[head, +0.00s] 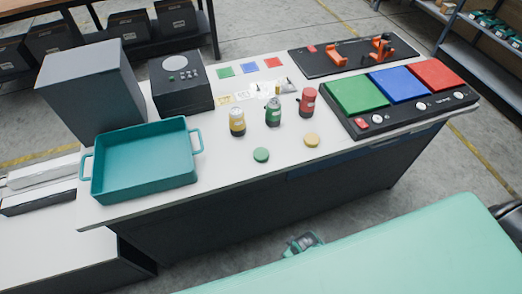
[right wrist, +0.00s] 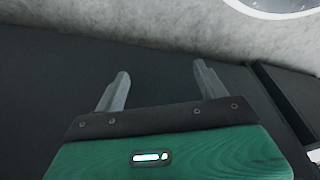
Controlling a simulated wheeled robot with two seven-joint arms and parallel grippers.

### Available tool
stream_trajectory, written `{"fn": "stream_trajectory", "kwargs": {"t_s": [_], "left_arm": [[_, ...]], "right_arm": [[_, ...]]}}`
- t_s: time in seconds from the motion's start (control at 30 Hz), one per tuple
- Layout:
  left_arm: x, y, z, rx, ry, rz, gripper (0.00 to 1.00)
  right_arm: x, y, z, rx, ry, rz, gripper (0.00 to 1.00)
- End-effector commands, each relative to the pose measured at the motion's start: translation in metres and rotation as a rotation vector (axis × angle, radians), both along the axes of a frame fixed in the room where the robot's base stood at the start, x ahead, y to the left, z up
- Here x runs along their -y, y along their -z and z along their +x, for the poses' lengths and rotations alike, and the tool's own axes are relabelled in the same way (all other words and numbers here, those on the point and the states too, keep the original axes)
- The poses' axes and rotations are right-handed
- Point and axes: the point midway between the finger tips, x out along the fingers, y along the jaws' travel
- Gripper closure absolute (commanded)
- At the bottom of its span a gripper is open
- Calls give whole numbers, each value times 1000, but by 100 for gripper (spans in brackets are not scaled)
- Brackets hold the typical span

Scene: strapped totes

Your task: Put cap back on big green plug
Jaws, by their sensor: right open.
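The green plug (head: 273,114) stands upright on the white table between a yellow plug (head: 237,122) and a red plug (head: 307,101). A round green cap (head: 261,154) lies flat on the table in front of it, apart from it. A round yellow cap (head: 312,139) lies to the right of the green cap. My right gripper (right wrist: 162,88) is open and empty in the right wrist view, with two grey fingers apart before a dark surface. A small green-and-grey part low in front of the table in the head view may be a gripper; I cannot tell which. My left gripper is not identifiable.
A teal tray (head: 145,190), a grey box (head: 90,95) and a black device (head: 180,98) fill the table's left. A panel with green, blue and red pads (head: 395,90) is at the right, a black board (head: 325,65) behind. The front middle around the caps is clear.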

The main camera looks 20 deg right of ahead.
Motion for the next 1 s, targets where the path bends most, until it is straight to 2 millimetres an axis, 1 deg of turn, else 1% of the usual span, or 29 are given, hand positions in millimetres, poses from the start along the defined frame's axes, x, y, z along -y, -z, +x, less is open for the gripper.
{"fn": "stream_trajectory", "kwargs": {"t_s": [0.03,0.07,0.1,0.17,0.2,0.27,0.3,0.37,0.4,0.47,0.5,0.57,0.63,0.7,0.83,1.0], "left_arm": [[1,-7,1,1,0,-1,64],[1,-9,1,1,0,-1,64],[1,-12,1,1,0,0,64],[1,-16,1,2,0,0,64],[1,-18,1,2,0,0,64],[1,-21,1,2,0,0,64],[1,-23,1,2,0,0,64],[0,-25,1,2,0,0,64],[0,-27,1,2,0,0,64],[0,-29,1,2,0,0,64],[0,-30,1,2,0,0,64],[0,-32,1,2,0,0,64],[0,-35,1,2,0,0,64],[0,-36,1,2,-1,0,64],[-1,-36,1,1,-1,2,64],[-2,-37,1,1,-1,3,64]], "right_arm": [[-9,-37,27,26,-40,10,27],[-16,-56,40,34,-65,17,27],[-24,-82,55,45,-102,25,27],[-36,-123,73,60,-159,36,27],[-44,-149,82,70,-197,43,27],[-55,-184,91,83,-252,52,27],[-61,-206,96,91,-289,55,27],[-69,-236,99,100,-338,60,27],[-73,-254,100,107,-368,62,27],[-79,-279,100,116,-412,64,27],[-83,-295,100,122,-441,66,27],[-88,-317,99,131,-488,64,27],[-95,-347,99,146,-564,61,27],[-102,-366,102,153,-655,52,27],[-110,-380,113,159,-794,34,27],[-118,-395,134,161,-985,-3,27]]}}
